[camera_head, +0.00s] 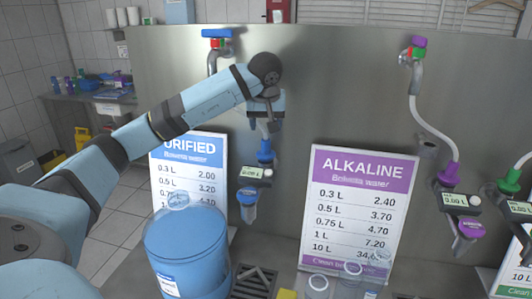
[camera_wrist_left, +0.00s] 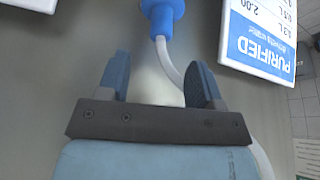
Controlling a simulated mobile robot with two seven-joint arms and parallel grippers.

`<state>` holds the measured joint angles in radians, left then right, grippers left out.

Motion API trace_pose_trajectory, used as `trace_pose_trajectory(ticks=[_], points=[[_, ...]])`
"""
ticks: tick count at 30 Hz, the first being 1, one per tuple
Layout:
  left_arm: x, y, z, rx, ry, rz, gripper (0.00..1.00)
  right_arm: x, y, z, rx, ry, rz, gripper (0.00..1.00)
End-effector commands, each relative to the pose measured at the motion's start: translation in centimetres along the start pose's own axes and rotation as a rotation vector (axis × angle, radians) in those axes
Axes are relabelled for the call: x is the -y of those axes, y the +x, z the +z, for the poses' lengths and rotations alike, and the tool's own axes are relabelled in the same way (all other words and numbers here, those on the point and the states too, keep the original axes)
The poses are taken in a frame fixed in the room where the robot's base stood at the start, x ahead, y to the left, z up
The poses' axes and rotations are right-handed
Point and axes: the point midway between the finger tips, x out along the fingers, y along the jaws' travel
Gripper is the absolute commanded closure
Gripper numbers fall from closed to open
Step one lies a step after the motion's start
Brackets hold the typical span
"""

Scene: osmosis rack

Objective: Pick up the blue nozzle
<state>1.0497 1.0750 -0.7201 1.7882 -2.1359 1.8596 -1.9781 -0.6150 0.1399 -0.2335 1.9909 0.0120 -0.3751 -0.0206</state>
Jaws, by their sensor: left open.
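My left gripper (camera_head: 266,124) is just above the nozzle, open, with nothing held. In the left wrist view the two fingers of my left gripper (camera_wrist_left: 158,72) are apart, and the nozzle lies beyond their tips. My right gripper is not in view.
The PURIFIED sign (camera_head: 188,168) and the large blue water bottle (camera_head: 186,252) stand left of the nozzle. The ALKALINE sign (camera_head: 357,215) stands to the right, then a purple nozzle (camera_head: 448,176) and a green one (camera_head: 510,182). The steel panel (camera_head: 335,90) is behind.

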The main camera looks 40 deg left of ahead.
Motion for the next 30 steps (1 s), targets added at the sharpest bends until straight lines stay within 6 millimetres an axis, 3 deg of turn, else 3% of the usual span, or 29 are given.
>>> trace_pose_trajectory(ticks=[10,18,27,30], points=[[0.1,3.1,0.0,0.003,0.000,0.001,0.40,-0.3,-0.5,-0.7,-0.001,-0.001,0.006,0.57],[0.2,6.8,0.0,0.002,0.000,0.002,0.40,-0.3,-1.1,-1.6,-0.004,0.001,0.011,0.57],[0.2,7.4,0.1,0.001,0.000,0.004,0.40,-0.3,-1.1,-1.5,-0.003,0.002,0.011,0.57],[0.2,7.4,0.0,0.001,-0.001,0.004,0.63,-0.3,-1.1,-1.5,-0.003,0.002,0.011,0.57]])
